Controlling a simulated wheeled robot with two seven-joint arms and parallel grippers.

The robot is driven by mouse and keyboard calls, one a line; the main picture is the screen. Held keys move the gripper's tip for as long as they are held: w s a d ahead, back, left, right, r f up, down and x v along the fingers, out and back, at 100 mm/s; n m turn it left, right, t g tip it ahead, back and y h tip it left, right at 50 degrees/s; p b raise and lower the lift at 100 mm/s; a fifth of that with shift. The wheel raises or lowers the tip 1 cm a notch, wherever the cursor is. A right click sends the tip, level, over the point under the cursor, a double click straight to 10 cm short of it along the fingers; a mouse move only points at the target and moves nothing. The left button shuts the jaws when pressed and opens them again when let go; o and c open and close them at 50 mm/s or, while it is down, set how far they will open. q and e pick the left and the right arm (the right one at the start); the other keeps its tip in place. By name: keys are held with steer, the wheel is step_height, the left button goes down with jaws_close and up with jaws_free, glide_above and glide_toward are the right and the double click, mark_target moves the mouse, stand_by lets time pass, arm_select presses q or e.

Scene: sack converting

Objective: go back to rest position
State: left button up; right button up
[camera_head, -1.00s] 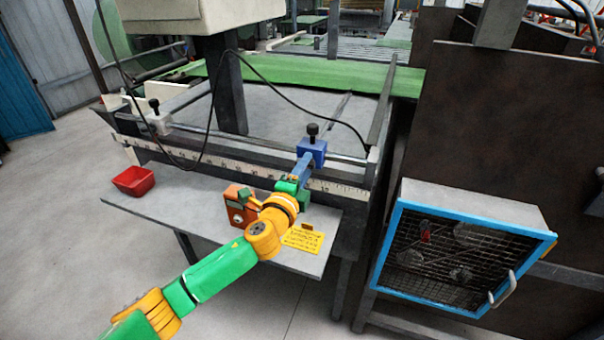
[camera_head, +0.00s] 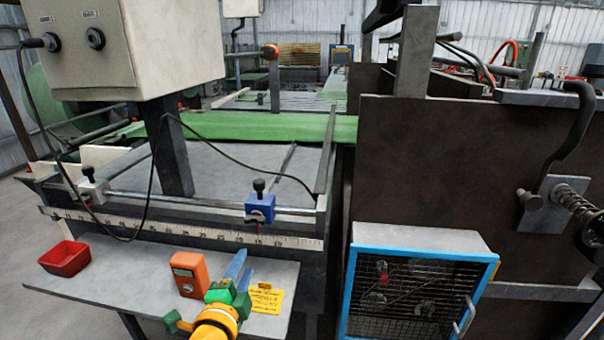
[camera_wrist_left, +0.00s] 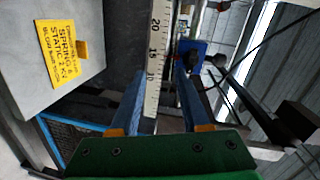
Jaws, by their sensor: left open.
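My left gripper (camera_head: 240,268) is in the lower middle of the head view, above the grey shelf (camera_head: 120,275), between the orange box and the yellow card. In the left wrist view its two blue fingers (camera_wrist_left: 160,95) stand apart with nothing held between them. Beyond them are the white ruler scale (camera_wrist_left: 155,60) and the blue clamp block (camera_wrist_left: 190,52) with a black knob. My right gripper is not in view.
On the shelf are a red tray (camera_head: 64,259), an orange box (camera_head: 189,272) and a yellow card (camera_head: 267,299). The blue clamp (camera_head: 260,207) sits on the rail behind. A blue-framed mesh cage (camera_head: 415,290) stands at the right. The shelf's middle is fairly clear.

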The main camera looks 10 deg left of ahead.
arm_select(q)
steer(key=s+f+n+g, duration=0.65)
steer(key=s+f, duration=0.25)
steer(key=s, duration=0.5)
steer(key=s+f+n+g, duration=0.65)
steer(key=s+f, duration=0.35)
steer(key=s, duration=0.3)
step_height(320, 180, down, 15)
steer(key=s, duration=0.1)
steer(key=s+a+f+g, duration=0.1)
steer(key=s+f+g, duration=0.1)
steer(key=s+f, duration=0.9)
steer(key=shift+s+a+f, duration=0.3)
steer(key=shift+s, duration=0.8)
